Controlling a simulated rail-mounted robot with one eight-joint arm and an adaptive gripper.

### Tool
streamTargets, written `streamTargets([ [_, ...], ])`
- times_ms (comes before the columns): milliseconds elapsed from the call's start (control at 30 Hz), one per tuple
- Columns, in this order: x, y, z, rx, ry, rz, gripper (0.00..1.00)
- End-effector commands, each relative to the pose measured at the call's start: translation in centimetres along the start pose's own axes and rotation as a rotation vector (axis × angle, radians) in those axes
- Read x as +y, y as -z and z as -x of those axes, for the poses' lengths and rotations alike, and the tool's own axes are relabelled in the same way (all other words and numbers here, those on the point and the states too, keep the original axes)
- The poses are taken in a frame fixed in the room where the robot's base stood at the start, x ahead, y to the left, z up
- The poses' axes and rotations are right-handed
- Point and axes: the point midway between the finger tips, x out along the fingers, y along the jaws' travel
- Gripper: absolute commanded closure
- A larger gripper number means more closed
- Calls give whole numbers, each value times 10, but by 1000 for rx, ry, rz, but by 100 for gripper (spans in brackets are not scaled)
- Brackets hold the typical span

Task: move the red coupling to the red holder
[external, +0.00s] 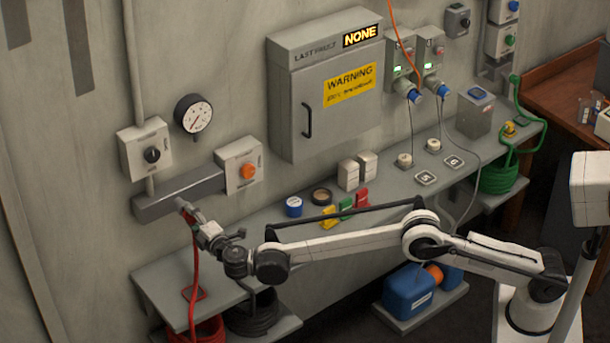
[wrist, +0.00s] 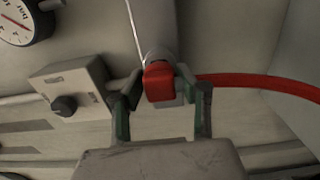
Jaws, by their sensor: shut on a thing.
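The red coupling (wrist: 160,82) sits between the fingers of my gripper (wrist: 158,90) in the wrist view, and the fingers are shut on it. A red hose (wrist: 260,86) runs off to the right from behind it. In the external view my gripper (external: 188,214) is at the left, in front of the grey wall box and above the left end of the shelf. The coupling is small and partly hidden there, with the red hose (external: 193,262) hanging down from it. A red-edged square (external: 195,293), perhaps the red holder, lies on the shelf below, beside the hose.
The grey shelf (external: 250,225) carries a blue-topped jar (external: 294,206) and colored blocks (external: 345,210). A switch box (external: 145,150), a gauge (external: 193,114) and an orange-button box (external: 240,165) are on the wall nearby. A red hose coil (external: 195,332) hangs below the shelf.

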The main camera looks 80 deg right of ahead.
Motion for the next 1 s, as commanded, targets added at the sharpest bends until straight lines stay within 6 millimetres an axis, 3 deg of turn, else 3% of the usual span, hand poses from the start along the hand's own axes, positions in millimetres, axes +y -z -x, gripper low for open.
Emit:
streamTargets([
  [1000,0,0,35,0,0,0,100],
])
